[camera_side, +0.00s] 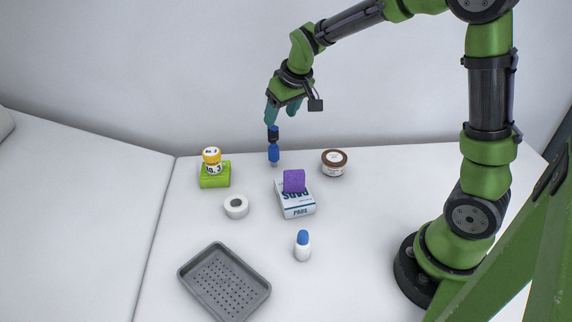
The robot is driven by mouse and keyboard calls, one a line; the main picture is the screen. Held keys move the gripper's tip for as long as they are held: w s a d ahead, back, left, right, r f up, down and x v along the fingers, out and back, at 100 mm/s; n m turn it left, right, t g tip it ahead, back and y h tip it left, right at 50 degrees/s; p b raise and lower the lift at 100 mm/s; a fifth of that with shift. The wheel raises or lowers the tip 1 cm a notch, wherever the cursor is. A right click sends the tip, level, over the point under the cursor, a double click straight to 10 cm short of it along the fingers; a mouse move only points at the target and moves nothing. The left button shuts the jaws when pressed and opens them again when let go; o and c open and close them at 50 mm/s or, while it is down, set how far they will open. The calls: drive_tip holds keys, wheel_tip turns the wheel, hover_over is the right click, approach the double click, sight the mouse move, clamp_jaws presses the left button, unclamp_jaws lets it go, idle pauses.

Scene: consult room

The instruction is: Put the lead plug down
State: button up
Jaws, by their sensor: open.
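The lead plug (273,153), blue with a dark upper part, is upright near the back edge of the white table. My gripper (280,115) is above it, with teal fingers pointing down and open. The left fingertip is right by the plug's dark top; I cannot tell whether they touch. The plug's lower end seems to be at the table surface, but a small gap cannot be ruled out from this view.

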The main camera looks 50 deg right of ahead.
drive_tip(key=s+a+r+t+y, duration=0.1)
drive_tip(key=s+a+r, duration=0.1)
drive_tip(key=s, duration=0.5)
drive_tip(key=s+a+r+m+t, duration=0.1)
drive_tip(key=s+a+r, duration=0.2)
drive_tip(key=s, duration=0.4)
drive_tip(key=s+a+r+m+y, duration=0.1)
drive_tip(key=s+a+r, duration=0.2)
drive_tip(key=s, duration=0.4)
drive_tip(key=shift+s+r+t+y, duration=0.15)
drive_tip(key=shift+s+t+y, duration=0.15)
drive_tip(key=shift+t, duration=0.1)
drive_tip(key=shift+w, duration=0.1)
